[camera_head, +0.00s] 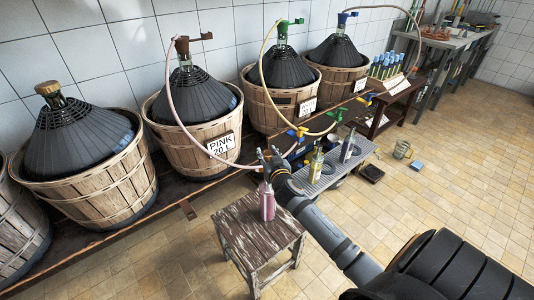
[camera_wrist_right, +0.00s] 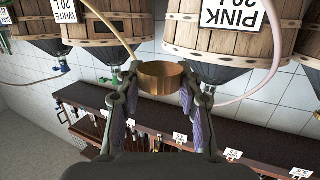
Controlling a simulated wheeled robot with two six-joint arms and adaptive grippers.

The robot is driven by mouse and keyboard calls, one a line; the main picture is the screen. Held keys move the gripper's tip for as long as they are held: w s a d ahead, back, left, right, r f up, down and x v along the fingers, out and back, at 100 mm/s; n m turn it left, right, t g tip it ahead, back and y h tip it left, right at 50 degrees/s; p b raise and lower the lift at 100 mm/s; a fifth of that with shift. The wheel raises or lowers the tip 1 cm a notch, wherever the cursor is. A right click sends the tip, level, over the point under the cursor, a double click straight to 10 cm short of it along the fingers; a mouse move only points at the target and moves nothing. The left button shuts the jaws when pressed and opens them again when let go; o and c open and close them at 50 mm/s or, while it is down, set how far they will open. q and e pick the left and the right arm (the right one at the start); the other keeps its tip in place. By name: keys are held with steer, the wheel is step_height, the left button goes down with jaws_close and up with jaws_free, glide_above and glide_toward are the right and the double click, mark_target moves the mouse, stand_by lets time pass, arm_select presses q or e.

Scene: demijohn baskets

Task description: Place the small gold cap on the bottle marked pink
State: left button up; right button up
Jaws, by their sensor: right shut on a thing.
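My right gripper (camera_head: 269,155) is shut on the small gold cap (camera_wrist_right: 160,78), which sits between its two fingertips (camera_wrist_right: 160,88) in the wrist view. In the head view I cannot make the cap out clearly. A small bottle with pink contents (camera_head: 267,204) stands upright on a wooden stool (camera_head: 258,238), just below the gripper. I cannot read any mark on this bottle. A large demijohn basket carries the sign PINK 20 L (camera_head: 221,145); the sign also shows upside down in the wrist view (camera_wrist_right: 230,14). My left gripper is not in view.
Demijohns in wooden baskets (camera_head: 95,180) stand along a dark bench (camera_head: 190,209). Thin hoses (camera_head: 180,110) arch from their tops near the gripper. A grey bench (camera_head: 322,177) with small bottles (camera_head: 316,162) stands right of the stool. The tiled floor (camera_head: 455,215) at right is mostly free.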

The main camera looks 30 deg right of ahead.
arm_select(q)
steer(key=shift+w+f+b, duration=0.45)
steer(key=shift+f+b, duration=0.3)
steer(key=shift+b, duration=0.15)
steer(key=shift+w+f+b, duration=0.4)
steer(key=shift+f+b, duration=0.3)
steer(key=shift+b, duration=0.2)
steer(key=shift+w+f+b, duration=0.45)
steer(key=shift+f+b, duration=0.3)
steer(key=shift+b, duration=0.15)
arm_select(e)
steer(key=shift+f, duration=2.95)
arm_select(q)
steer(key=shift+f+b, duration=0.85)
arm_select(e)
steer(key=shift+f, duration=0.9)
steer(key=o, duration=1)
